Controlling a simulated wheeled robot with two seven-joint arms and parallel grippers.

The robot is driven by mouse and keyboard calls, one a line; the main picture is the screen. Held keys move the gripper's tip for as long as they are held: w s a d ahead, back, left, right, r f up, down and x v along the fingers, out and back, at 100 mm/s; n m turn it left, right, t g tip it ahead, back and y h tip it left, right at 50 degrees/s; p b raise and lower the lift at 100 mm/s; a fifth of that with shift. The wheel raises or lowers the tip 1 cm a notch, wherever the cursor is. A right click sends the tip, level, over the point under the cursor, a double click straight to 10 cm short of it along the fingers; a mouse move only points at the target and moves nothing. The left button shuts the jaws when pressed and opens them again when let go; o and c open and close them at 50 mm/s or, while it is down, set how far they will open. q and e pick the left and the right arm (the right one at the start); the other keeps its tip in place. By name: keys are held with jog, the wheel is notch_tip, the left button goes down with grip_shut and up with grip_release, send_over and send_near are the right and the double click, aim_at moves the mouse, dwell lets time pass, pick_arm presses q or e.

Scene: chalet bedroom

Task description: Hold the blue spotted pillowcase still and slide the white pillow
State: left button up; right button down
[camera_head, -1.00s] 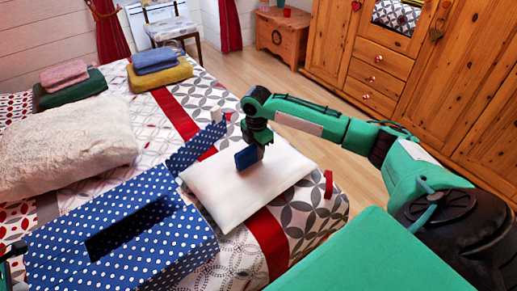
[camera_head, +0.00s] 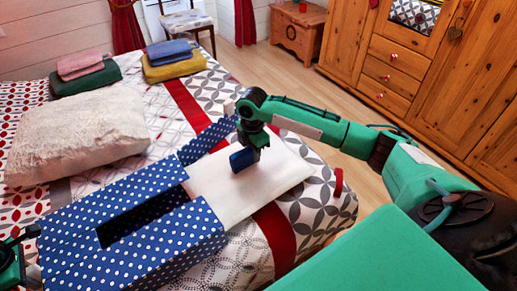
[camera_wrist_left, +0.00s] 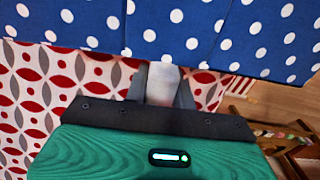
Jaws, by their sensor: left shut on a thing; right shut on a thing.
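The blue spotted pillowcase (camera_head: 178,238) lies on the bed as a boxy shape with a dark opening in its top. The white pillow (camera_head: 255,192) lies flat to its right, its left end at the pillowcase's mouth, between two spotted side parts. How far it reaches inside is hidden. My right gripper (camera_head: 245,156) is shut, with a dark blue block at its tip, on the pillow's top. My left gripper (camera_head: 25,236) is at the left picture edge, by the pillowcase's closed end. In the left wrist view its jaws (camera_wrist_left: 163,80) are shut at the spotted edge, on a pale tab.
A cream fluffy pillow (camera_head: 78,135) lies behind the pillowcase. Folded pink and green cloths (camera_head: 82,72) and blue and yellow cloths (camera_head: 172,62) lie farther back. A red strip crosses the bed. A wooden wardrobe (camera_head: 420,75) stands at the right, beyond open floor.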

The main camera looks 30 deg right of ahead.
aim_at(238, 161)
jog(key=shift+a, duration=0.75)
jog(key=shift+s+a, duration=0.1)
jog(key=shift+s+a+f, duration=0.1)
jog(key=shift+s+a, duration=0.1)
jog(key=shift+a, duration=1.85)
jog(key=shift+s+a, duration=0.15)
jog(key=shift+a, duration=1.9)
jog(key=shift+s+a+f, duration=0.1)
jog(key=shift+s+a, duration=0.1)
jog(key=shift+a, duration=1.7)
